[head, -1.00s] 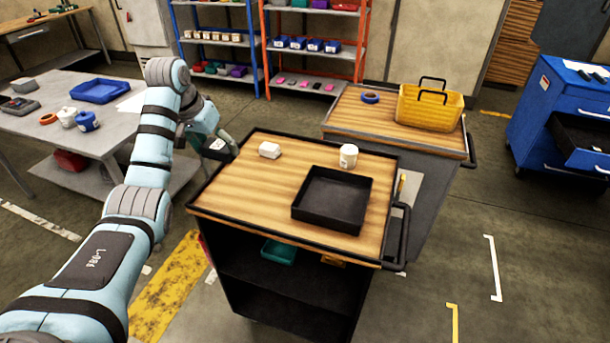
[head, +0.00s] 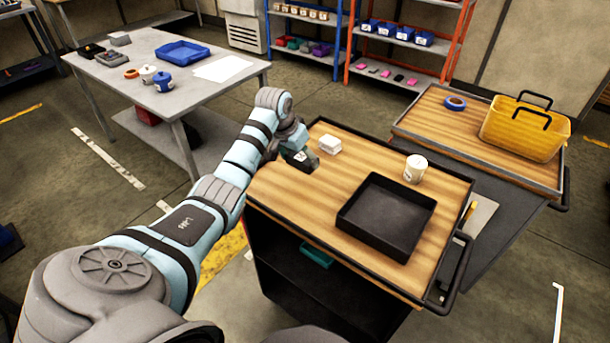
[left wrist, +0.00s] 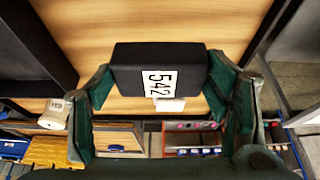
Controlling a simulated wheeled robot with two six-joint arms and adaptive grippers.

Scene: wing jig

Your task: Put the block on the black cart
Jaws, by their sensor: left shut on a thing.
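My left gripper (head: 299,154) is shut on a black block (head: 304,161). The left wrist view shows the block (left wrist: 150,70) between the two green fingers (left wrist: 158,88), with a white label reading 542. The black cart (head: 300,203) has a wooden top with a black rim and stands in front of me. In the head view the block appears at the cart's left edge, overlapping the wooden top, beside a small white box (head: 329,145). The height of the block above the top is hard to tell. My right gripper is not in view.
A black tray (head: 358,222) and a white jar (head: 415,168) occupy the cart's right part. The front left of the top is clear. A second cart (head: 430,117) with a yellow basket (head: 522,128) stands behind right. A grey table (head: 110,78) is at back left.

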